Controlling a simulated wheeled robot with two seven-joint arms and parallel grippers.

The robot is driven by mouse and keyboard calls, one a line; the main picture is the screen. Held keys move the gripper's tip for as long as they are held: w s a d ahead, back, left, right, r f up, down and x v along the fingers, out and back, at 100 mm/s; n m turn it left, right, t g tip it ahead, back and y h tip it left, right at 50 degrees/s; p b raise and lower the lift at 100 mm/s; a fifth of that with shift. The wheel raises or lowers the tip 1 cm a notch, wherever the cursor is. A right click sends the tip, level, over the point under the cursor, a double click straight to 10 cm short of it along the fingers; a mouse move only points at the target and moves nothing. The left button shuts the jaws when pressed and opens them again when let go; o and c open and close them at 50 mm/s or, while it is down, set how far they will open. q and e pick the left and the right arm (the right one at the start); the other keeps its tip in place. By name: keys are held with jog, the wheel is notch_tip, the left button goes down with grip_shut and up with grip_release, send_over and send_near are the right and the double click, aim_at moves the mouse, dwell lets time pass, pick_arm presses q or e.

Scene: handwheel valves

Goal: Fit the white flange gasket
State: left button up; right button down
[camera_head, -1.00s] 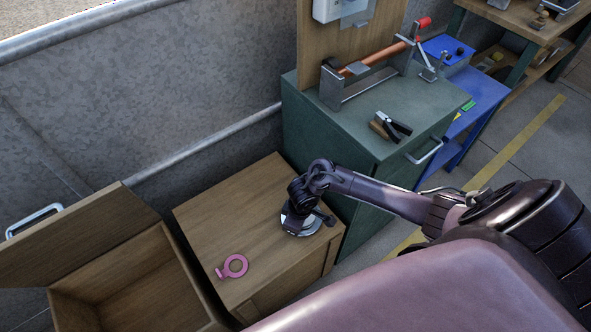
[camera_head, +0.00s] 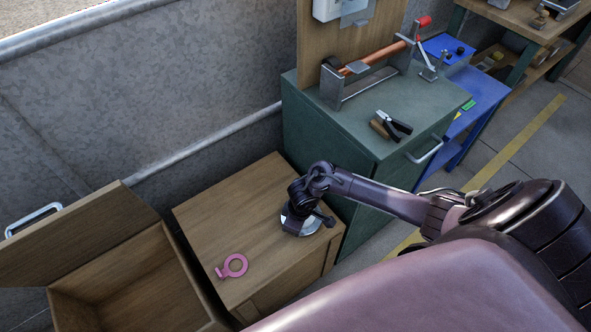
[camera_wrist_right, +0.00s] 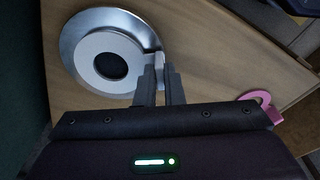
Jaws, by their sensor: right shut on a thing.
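The white flange gasket (camera_wrist_right: 88,58) is a pale ring with a dark hole in its middle, in the right wrist view. My right gripper (camera_wrist_right: 161,72) is shut on the tab at its edge. The ring lies over a round silver metal flange (camera_wrist_right: 72,32), a little off its middle toward my gripper. I cannot tell whether the two touch. In the head view the flange (camera_head: 311,228) is on the wooden cabinet top, and my right gripper (camera_head: 299,213) is over it, hiding most of the gasket. My left gripper is not in view.
A pink ring with a tab (camera_head: 235,265) lies on the wooden cabinet (camera_head: 215,218) to the left. An open wooden box (camera_head: 190,282) stands at the lower left. A green cabinet (camera_head: 345,135) with pliers (camera_head: 394,124) and a pipe stand (camera_head: 331,90) is behind.

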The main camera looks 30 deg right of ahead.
jog(key=shift+s+f, duration=0.1)
jog(key=c, duration=1.5)
grip_release()
jog(key=shift+s+d+r+p, duration=0.1)
jog(key=shift+r+p, duration=1.2)
jog(key=shift+p, duration=0.2)
jog(key=shift+s+d+r+p, duration=0.1)
jog(key=shift+r+p, duration=1.15)
jog(key=shift+p, duration=0.25)
